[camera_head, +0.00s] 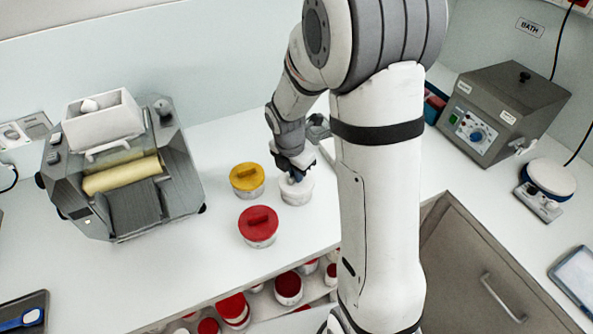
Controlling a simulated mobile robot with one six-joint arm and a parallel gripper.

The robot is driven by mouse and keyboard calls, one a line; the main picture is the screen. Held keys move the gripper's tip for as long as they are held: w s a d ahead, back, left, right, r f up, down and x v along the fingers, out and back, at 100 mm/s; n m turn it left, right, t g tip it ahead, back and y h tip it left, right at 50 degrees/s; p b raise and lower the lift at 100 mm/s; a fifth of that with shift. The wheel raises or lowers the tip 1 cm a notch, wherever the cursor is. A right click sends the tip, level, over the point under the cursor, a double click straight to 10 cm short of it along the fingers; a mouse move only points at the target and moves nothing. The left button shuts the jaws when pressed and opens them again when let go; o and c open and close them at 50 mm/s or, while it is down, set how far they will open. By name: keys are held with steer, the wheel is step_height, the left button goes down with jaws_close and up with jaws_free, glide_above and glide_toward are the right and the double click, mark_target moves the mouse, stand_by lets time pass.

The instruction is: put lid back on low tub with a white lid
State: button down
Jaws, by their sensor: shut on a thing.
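The low tub with a white lid (297,197) stands on the white worktop, left of my arm. My gripper (295,176) is directly over it, pointing down, and is shut on the white lid (299,184). The lid is at the top of the tub; I cannot tell whether it is seated or slightly above the rim. The gripper partly hides the lid's middle.
A yellow-lidded tub (247,180) stands close on the left and a red-lidded tub (258,227) in front. A roller mill (130,165) is at the left. An open drawer (285,312) below holds several tubs. A grey bath (503,112) stands at the right.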

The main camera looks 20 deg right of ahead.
steer(key=c, duration=1.5)
jaws_free()
steer(key=shift+o, duration=0.7)
steer(key=o, duration=0.4)
steer(key=shift+c, duration=0.2)
steer(key=shift+r, duration=0.1)
steer(key=shift+r+p, duration=2)
steer(key=shift+r, duration=0.2)
steer(key=shift+c, duration=0.5)
